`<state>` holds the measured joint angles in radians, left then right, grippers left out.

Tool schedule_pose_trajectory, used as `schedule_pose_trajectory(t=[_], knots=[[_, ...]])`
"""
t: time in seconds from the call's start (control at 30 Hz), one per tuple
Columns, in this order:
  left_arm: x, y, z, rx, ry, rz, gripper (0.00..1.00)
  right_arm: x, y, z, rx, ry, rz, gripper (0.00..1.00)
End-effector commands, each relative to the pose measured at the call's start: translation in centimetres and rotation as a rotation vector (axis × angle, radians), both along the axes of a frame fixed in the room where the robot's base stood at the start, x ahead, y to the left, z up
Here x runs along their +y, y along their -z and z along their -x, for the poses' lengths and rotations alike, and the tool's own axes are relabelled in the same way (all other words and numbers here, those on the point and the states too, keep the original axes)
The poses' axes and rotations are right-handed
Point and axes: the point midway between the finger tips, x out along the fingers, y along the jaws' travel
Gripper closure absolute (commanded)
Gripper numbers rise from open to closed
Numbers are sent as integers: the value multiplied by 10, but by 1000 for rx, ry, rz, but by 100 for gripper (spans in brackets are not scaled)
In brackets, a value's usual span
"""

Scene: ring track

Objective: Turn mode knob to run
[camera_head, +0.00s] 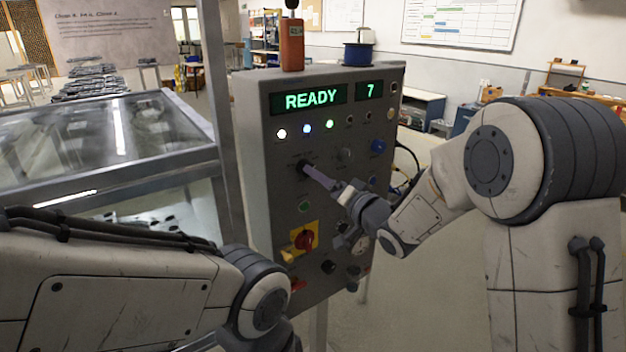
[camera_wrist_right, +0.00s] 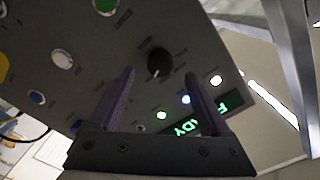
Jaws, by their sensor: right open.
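The control panel (camera_head: 325,110) stands upright in front of me, its display reading "READY" and "7". A black knob (camera_head: 302,165) sits on its left half, partly covered by my right gripper. In the right wrist view the black knob (camera_wrist_right: 158,64) has a small pale mark, and the labels around it are too small to read. My right gripper (camera_head: 311,174) is open with its fingertips close to this knob. In the right wrist view its fingers (camera_wrist_right: 162,80) stand on either side of the knob's line, with a gap; contact cannot be told. My left gripper is out of view.
Below the knob are a green button (camera_head: 304,206) and a red emergency switch on a yellow plate (camera_head: 304,239). A blue knob (camera_head: 378,146) is at the right. A glass-topped case (camera_head: 110,135) stands left of the panel. An orange device (camera_head: 292,45) sits on top.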

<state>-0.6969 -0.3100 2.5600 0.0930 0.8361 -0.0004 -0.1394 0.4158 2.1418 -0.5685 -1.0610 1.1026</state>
Motion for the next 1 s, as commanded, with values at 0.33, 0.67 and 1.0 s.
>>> schedule_pose_trajectory(t=[0.33, 0.67, 1.0], knots=[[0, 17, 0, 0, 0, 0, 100, -33, 1, 45, -1, 2, 0, 19], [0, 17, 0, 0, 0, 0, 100, -36, 0, 50, 1, -1, 0, 19], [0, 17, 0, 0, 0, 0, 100, -24, 25, 64, 85, 62, 234, 19]])
